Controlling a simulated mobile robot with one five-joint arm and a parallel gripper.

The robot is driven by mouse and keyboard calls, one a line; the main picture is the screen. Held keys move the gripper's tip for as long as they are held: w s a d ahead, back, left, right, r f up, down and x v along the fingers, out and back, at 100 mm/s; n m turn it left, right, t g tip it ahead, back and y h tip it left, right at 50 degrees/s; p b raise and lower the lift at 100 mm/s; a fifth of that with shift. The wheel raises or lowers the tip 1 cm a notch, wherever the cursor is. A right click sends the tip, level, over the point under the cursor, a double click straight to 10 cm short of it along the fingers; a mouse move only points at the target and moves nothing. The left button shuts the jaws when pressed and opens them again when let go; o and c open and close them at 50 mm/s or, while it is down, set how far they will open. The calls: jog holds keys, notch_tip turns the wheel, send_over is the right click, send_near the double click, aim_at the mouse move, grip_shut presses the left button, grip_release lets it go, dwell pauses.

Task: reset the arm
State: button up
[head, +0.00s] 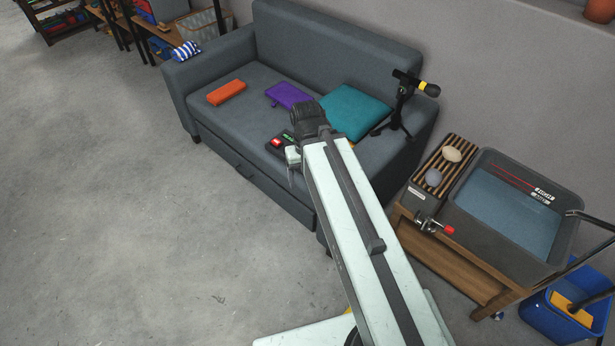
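My arm (365,235) reaches forward and up from the bottom of the head view, stretched out toward the grey sofa (258,172). Its dark wrist joint (308,118) appears over the front part of the seat. My gripper (290,178) hangs at the arm's far end, in front of the sofa's front edge in the picture. It is small and partly hidden by the wrist, so I cannot tell whether its fingers are open or shut. I see nothing clearly held in it.
On the sofa are an orange item (227,92), a purple item (289,95), a teal cushion (354,111) and a microphone stand (398,108). The floor at left is clear.

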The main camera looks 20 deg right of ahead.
notch_tip(320, 180, up, 13)
jog(key=p, duration=1.3)
